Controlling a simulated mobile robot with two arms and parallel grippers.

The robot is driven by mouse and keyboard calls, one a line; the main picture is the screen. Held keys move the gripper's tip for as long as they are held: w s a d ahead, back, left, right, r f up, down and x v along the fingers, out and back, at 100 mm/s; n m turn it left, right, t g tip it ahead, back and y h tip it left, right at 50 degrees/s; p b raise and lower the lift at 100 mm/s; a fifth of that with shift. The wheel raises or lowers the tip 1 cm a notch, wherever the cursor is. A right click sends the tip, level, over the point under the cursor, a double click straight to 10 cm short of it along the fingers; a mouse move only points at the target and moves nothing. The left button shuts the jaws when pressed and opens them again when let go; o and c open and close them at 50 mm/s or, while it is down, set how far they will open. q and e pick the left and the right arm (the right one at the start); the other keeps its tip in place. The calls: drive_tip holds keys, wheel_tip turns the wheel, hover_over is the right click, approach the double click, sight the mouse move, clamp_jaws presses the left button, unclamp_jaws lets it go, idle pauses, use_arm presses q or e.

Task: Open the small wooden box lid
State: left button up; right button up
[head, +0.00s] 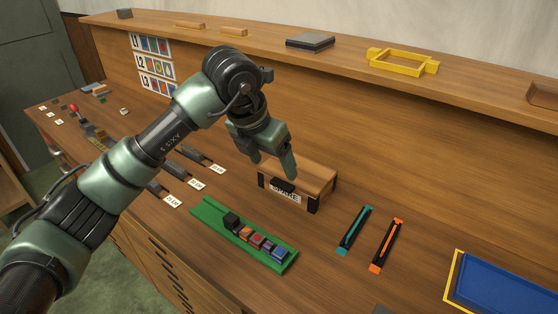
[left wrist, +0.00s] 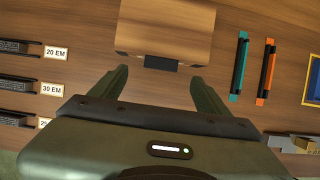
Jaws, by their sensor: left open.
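The small wooden box (head: 304,180) stands on the bench near the middle of the head view, with dark corners, a dark front tab and a white label. Its lid is down. In the left wrist view the box lid (left wrist: 167,28) is at the top centre, with the dark tab (left wrist: 161,64) on its near edge. My left gripper (head: 273,169) is open and empty, pointing down at the box's left front. In the left wrist view its two fingers (left wrist: 155,85) are spread, one on each side of the tab and short of the lid. Contact with the box cannot be told.
A green tray (head: 205,207) with several coloured blocks lies in front of the box. Teal (head: 354,230) and orange (head: 386,246) tools lie to the right, beside a blue tray (head: 510,290). Labelled dark pieces (head: 192,153) lie left. A raised shelf (head: 270,42) runs behind.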

sight(281, 184)
use_arm(q)
drive_tip(key=b+x, duration=0.1)
drive_tip(key=x, duration=0.1)
drive_tip(key=s+b+x, duration=0.1)
drive_tip(key=x, duration=0.1)
drive_tip(key=shift+f, duration=0.1)
drive_tip(key=shift+w+d+f+b, duration=0.25)
drive_tip(key=shift+w+f+b, duration=0.35)
drive_tip(key=shift+f, duration=0.6)
drive_tip(key=shift+w, duration=0.1)
clamp_jaws()
use_arm(e)
drive_tip(key=s+f, duration=0.2)
drive_tip(key=f, duration=0.1)
drive_tip(key=shift+s+f, duration=0.15)
drive_tip(key=shift+s, duration=0.15)
